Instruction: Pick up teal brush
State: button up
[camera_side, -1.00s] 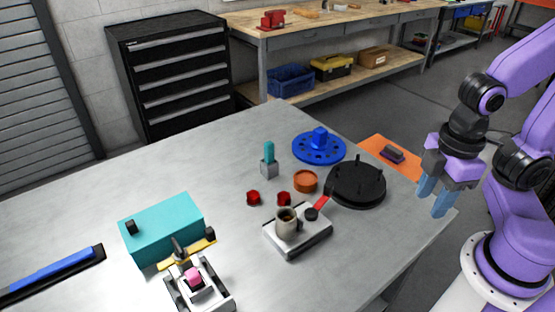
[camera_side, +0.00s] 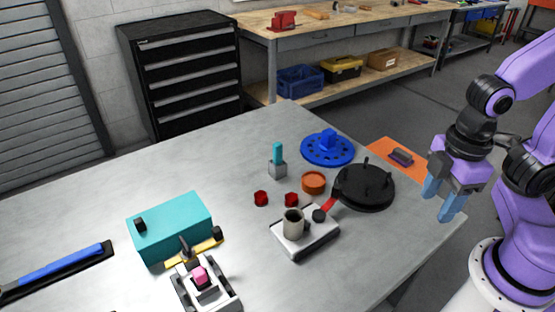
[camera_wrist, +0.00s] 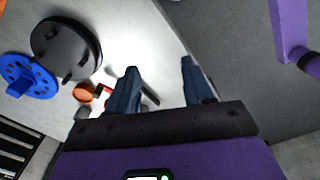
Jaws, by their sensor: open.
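The teal brush (camera_side: 278,153) stands upright in a small grey block holder (camera_side: 278,170) near the middle of the table in the side view. Only its teal upper part shows above the block. My gripper (camera_side: 441,203) is open and empty, with its blue fingers pointing down near the table's right edge. It is well to the right of the brush and apart from it. In the wrist view my gripper (camera_wrist: 158,66) shows both fingers spread with nothing held between them. I cannot clearly make out the brush in the wrist view.
Between gripper and brush stand a black disc with upright pins (camera_side: 364,188), an orange dish (camera_side: 314,183) and a blue hub (camera_side: 328,148). Two red pieces (camera_side: 261,198), a grey block with a cup (camera_side: 306,235) and a teal box (camera_side: 170,228) lie nearer. The table's back left is clear.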

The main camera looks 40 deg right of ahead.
jog(key=w+a+r+n, duration=0.1)
jog(key=w+a+r, duration=0.2)
jog(key=w+a, duration=0.5)
notch_tip(320, 180, up, 2)
jog(key=n, duration=0.4)
send_over(278, 143)
notch_tip(278, 143, down, 10)
jog(key=shift+s+f, duration=0.1)
jog(key=shift+s, duration=0.05)
jog(key=shift+a+f, duration=0.1)
jog(key=shift+f, duration=3)
jog(key=shift+c, duration=0.3)
grip_shut()
